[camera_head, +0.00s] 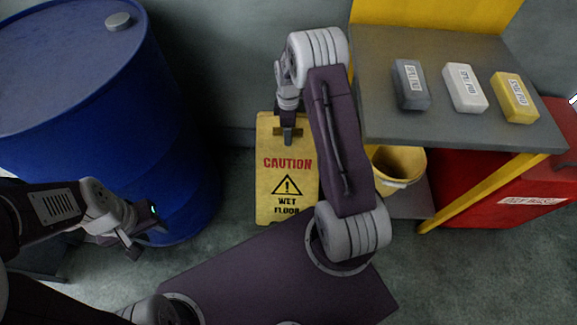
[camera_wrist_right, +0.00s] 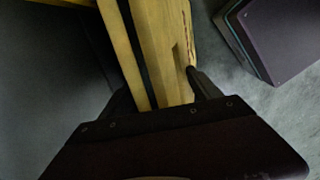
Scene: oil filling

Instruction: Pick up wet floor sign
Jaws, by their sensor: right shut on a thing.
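The yellow wet floor sign (camera_head: 287,160) stands upright on the floor in the middle of the head view, its face with "CAUTION" and "WET FLOOR" toward me. My right gripper (camera_head: 288,135) reaches down from above and is shut on the sign's top edge. In the right wrist view the sign's yellow panels (camera_wrist_right: 150,45), with a dark gap between them, lie between the two fingers (camera_wrist_right: 160,95). The sign's right edge is partly hidden by my right arm. My left gripper (camera_head: 147,238) hangs at the lower left, away from the sign; its finger opening is unclear.
A large blue drum (camera_head: 95,110) stands at the left. At the right, a grey-topped table (camera_head: 450,125) with yellow legs holds several labelled blocks. Under it are a yellow bucket (camera_head: 398,165) and a red box (camera_head: 480,190). A wall is close behind the sign.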

